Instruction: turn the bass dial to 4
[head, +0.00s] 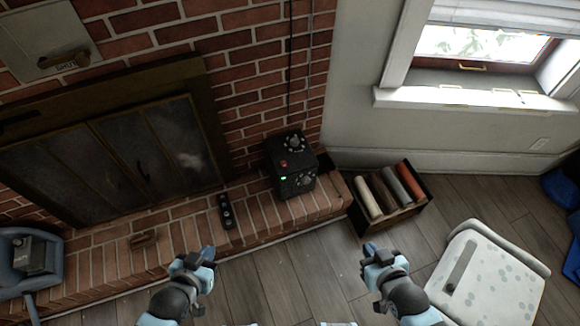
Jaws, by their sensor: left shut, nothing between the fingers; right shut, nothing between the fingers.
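A small black box (297,187) with a green light and a red switch stands on the brick hearth near its right end. One knob (293,142) is on its top and another knob (304,179) is on its front. Their markings are too small to read, so I cannot tell which is the bass dial. My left gripper (207,254) is shut and empty, in front of the hearth, below and left of the box. My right gripper (369,249) is shut and empty, below and right of the box. Neither touches the box.
A dark remote-like object (226,211) lies on the hearth (180,216) left of the box. A crate (420,205) with several rolls stands to the right. A white speckled seat (490,275) is at the lower right. Wooden floor (290,270) lies between my grippers.

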